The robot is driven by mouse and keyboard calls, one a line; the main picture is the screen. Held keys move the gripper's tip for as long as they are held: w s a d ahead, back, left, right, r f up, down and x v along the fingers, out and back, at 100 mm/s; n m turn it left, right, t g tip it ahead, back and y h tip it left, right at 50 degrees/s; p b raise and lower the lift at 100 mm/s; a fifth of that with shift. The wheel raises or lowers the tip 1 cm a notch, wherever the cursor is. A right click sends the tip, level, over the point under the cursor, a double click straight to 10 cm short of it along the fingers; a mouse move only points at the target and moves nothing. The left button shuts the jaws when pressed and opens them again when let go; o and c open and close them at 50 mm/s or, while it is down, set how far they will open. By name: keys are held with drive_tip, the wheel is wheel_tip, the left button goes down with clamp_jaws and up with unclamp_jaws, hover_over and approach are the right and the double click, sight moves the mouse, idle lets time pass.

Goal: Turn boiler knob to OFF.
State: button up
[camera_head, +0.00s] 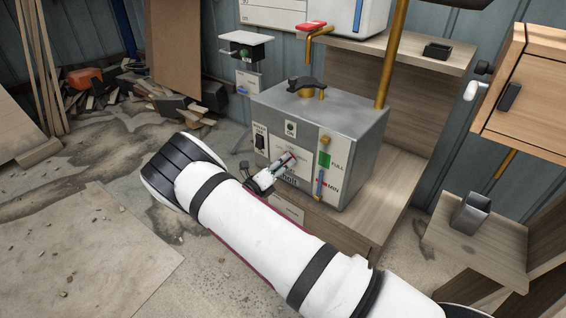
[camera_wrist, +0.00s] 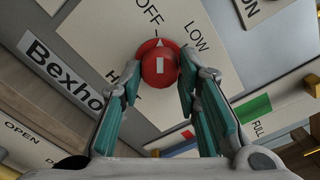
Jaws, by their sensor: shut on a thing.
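The red boiler knob (camera_wrist: 160,62) shows in the wrist view on a pale panel marked OFF, LOW and a partly hidden third label. Its white arrow points up in the picture, close to the dash below OFF. My gripper (camera_wrist: 160,76) has its teal-padded fingers on either side of the knob and is shut on it. In the head view the grey metal boiler (camera_head: 345,125) stands on a wooden stand, with my gripper (camera_head: 287,162) at its front face. My fingers and wrist hide part of that panel there.
A green and blue level gauge (camera_head: 323,160) marked FULL and MIN is right of the knob. A black switch (camera_head: 260,142) is at its left. A brass pipe (camera_head: 391,55) rises behind the boiler. A wooden cabinet (camera_head: 535,95) hangs at the right.

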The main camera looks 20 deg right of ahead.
drive_tip(key=shift+n, duration=0.6)
drive_tip(key=o, duration=1.2)
drive_tip(key=shift+f, duration=0.1)
drive_tip(key=shift+c, duration=0.2)
drive_tip(key=shift+a, duration=0.1)
drive_tip(key=v, duration=1.2)
